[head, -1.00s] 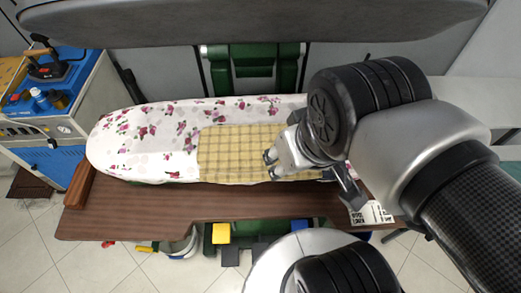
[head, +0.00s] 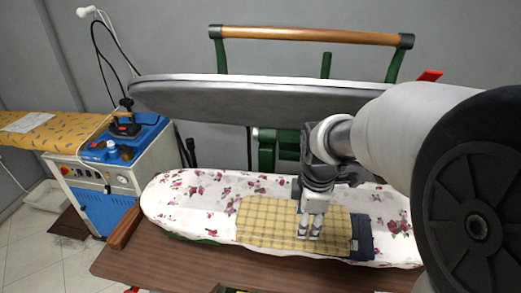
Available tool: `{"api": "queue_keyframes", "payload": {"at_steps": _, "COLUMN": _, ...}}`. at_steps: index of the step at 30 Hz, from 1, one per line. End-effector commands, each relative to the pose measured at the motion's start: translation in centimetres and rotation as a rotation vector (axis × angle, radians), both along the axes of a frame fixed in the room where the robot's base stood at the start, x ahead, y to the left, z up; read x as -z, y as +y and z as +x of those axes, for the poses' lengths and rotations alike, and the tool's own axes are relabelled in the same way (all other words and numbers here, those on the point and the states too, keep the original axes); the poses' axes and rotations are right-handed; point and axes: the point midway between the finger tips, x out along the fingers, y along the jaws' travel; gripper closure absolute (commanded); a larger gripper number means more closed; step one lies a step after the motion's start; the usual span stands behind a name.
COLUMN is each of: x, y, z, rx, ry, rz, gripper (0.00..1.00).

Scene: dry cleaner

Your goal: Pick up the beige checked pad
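The beige checked pad (head: 265,222) lies flat on the floral cover of the pressing board (head: 195,205), right of the board's middle. My gripper (head: 309,238) points down over the pad's right half, its fingertips at or just above the cloth. Whether they touch it I cannot tell. The two fingers look close together, but the angle hides how far apart they are. I see no cloth lifted between them.
A dark blue folded item (head: 362,238) lies at the pad's right edge. The padded upper press (head: 240,102) hangs above and behind the board. A wooden shelf (head: 190,268) runs in front. A blue-and-white steam unit (head: 110,175) with an iron stands at left.

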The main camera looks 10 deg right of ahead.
Motion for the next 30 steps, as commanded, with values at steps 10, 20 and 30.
{"api": "queue_keyframes", "payload": {"at_steps": 10, "x": 6.8, "y": -0.2, "z": 0.9, "rx": 0.002, "ry": 0.003, "rz": 0.001, "gripper": 0.55}}
{"api": "queue_keyframes", "payload": {"at_steps": 20, "x": 9.0, "y": -0.1, "z": 1.1, "rx": 0.001, "ry": 0.001, "rz": 0.0, "gripper": 0.55}}
{"api": "queue_keyframes", "payload": {"at_steps": 30, "x": 12.8, "y": -0.1, "z": 1.5, "rx": 0.002, "ry": -0.001, "rz": 0.0, "gripper": 0.55}}
